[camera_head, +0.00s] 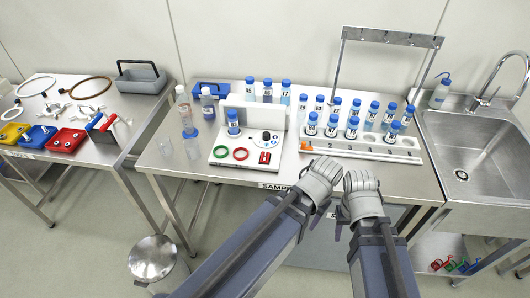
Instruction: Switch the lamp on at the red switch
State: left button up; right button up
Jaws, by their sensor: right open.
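A small red switch (265,157) sits at the front right of a white panel unit (222,151) on the middle steel table. A round dark-and-white knob (265,137) is behind it. I cannot make out which part is the lamp or whether it is lit. My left gripper (323,174) is over the front table edge, right of the switch and apart from it; its jaws are not clear. My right gripper (360,182) is just right of the left one, open, farther from the switch and touching nothing that I can see.
A green ring (221,152), a red ring (240,154) and a blue-capped vial (233,122) are on the panel unit. A white rack (340,147) with several vials stands behind my grippers. A sink (465,150) is at the right. A bin (153,258) stands on the floor.

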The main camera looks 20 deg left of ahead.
pick_arm(q)
jog(key=w+a+r+n+p, duration=0.1)
jog(key=w+a+r+p, duration=0.1)
jog(key=w+r, duration=0.1)
jog(key=w+a+r+n+p, duration=0.1)
jog(key=w+a+r+p, duration=0.2)
jog(key=w+a+r+n+p, duration=0.1)
jog(key=w+a+r+p, duration=0.1)
jog(key=w+r+p, duration=0.1)
jog(key=shift+w+a+r+t+h, duration=0.1)
jog(key=shift+w+a+t+h, duration=0.2)
jog(key=shift+w+t, duration=0.15)
jog(key=c, duration=0.6)
jog(key=w+a+r+n+p, duration=0.1)
jog(key=w+a+r+p, duration=0.1)
jog(key=a, duration=0.2)
jog(key=w+a+r+n+p, duration=0.1)
jog(key=w+a+r+p, duration=0.2)
jog(key=a, duration=0.1)
jog(key=w+a+r+n+t+p, duration=0.1)
jog(key=w+a+r+p, duration=0.1)
jog(key=a, duration=0.2)
jog(key=shift+w+r+p, duration=0.2)
jog(key=shift+w+p, duration=0.1)
grip_shut()
jog(key=shift+w+a+r, duration=0.1)
jog(key=shift+w+a, duration=0.05)
jog(key=shift+a, duration=0.25)
